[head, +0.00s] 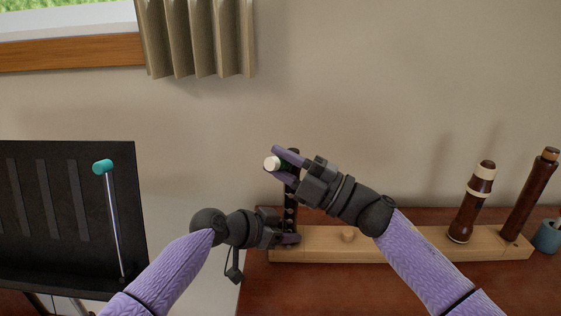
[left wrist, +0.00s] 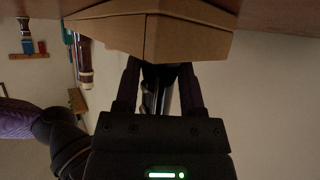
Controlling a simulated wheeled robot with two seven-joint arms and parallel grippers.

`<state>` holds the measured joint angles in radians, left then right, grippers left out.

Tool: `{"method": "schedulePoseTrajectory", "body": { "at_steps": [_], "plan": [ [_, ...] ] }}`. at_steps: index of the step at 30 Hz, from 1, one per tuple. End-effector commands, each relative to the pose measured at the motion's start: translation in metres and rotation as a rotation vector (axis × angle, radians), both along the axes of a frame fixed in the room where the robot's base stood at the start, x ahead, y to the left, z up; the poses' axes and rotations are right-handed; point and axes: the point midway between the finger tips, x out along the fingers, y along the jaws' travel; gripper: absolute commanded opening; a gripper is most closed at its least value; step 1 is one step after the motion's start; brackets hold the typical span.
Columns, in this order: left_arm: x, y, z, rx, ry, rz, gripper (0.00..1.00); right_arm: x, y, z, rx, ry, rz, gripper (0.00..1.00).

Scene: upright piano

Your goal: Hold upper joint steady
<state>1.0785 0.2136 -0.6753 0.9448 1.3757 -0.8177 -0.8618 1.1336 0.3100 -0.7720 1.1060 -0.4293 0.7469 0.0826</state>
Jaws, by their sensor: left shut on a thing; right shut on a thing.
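The upper joint (head: 291,205), a dark tube with small metal keys, stands roughly upright at the left end of a wooden stand. My left gripper (head: 290,239) is shut around its lower part, just above the stand. In the left wrist view the dark joint with silvery keys (left wrist: 157,95) lies between my left fingers. My right gripper (head: 277,161) is at the joint's top, shut on a small piece with a round white end (head: 271,163). I cannot tell whether this piece touches the joint. My right fingers hide part of the joint's top.
The wooden stand (head: 390,243) has a bare peg (head: 348,235) and two brown wooden instrument parts, one with cream rings (head: 472,203) and one darker (head: 530,195). A blue cup (head: 547,236) is at the far right. A black music stand (head: 60,215) with a teal-headed rod (head: 110,210) is left.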

Motion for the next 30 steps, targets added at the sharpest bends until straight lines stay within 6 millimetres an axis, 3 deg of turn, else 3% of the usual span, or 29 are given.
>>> {"method": "schedulePoseTrajectory", "body": {
  "at_steps": [15,29,30],
  "plan": [
    [0.0,0.0,-0.002,0.003,0.003,0.0,0.0,-0.055,0.001,0.0,0.0,0.0,0.003,0.0],
    [0.0,0.0,-0.002,0.003,0.003,0.0,0.0,-0.058,0.001,0.0,0.001,-0.001,0.004,0.0],
    [0.0,0.0,-0.002,0.003,0.003,0.0,0.53,-0.058,0.001,0.0,0.001,-0.001,0.004,0.0]
  ]
}}
